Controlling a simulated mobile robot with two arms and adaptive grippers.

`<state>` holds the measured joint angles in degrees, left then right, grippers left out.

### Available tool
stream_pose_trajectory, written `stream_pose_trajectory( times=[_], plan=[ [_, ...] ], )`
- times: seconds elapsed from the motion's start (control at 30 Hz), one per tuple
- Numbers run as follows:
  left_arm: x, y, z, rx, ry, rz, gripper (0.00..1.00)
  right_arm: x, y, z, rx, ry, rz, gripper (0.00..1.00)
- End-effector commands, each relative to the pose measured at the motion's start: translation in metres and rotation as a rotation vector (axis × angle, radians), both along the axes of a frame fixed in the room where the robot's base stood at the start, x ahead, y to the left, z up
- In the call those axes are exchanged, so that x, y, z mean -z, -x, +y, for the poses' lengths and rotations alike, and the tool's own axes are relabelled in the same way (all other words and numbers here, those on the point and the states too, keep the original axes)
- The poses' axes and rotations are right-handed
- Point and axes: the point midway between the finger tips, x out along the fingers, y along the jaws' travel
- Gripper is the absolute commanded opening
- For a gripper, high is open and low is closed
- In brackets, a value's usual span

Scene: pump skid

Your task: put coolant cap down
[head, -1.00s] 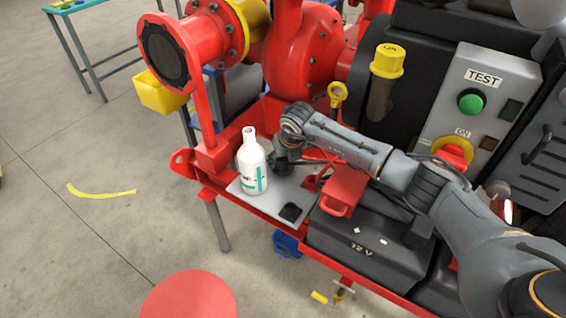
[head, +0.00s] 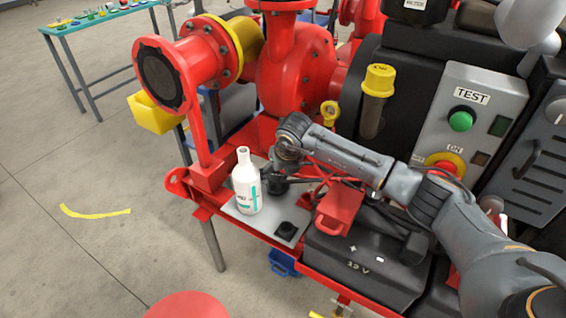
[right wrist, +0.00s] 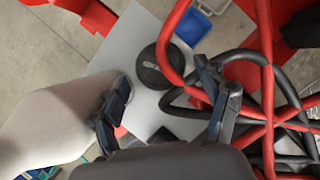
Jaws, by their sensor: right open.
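The coolant cap appears as a round black disc with pale lettering (right wrist: 150,67) on the grey plate (right wrist: 125,40) in the right wrist view. It lies apart from the fingers, beyond and between their tips. A red cable passes beside its right edge. My right gripper (right wrist: 168,100) is open and empty. In the head view the right gripper (head: 277,182) is just right of the white bottle (head: 247,188), low over the plate; the cap is not clear there. The bottle stands upright, close to the left finger in the wrist view. My left gripper is not in view.
A black square piece (head: 286,231) lies at the plate's front. Red and black cables (right wrist: 265,110) crowd the gripper's right side. A red box (head: 337,208) and the black 12 V battery (head: 365,262) stand to the right. The red pump (head: 295,65) rises behind.

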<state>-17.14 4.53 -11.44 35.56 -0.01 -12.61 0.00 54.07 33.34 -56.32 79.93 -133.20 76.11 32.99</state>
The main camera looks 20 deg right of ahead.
Motion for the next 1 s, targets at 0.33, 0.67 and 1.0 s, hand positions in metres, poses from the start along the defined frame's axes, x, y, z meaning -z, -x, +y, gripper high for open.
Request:
stream_pose_trajectory(
  times=[0.33, 0.67, 1.0],
  plan=[
    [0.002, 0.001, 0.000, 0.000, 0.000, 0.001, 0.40, -0.066, 0.027, -0.002, -0.001, 0.000, -0.002, 0.76],
    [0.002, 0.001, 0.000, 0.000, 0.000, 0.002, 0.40, -0.082, 0.034, -0.003, 0.001, 0.000, 0.001, 0.76],
    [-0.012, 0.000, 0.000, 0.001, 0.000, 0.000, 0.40, -0.096, 0.034, -0.001, -0.002, -0.003, 0.000, 0.76]
  ],
)
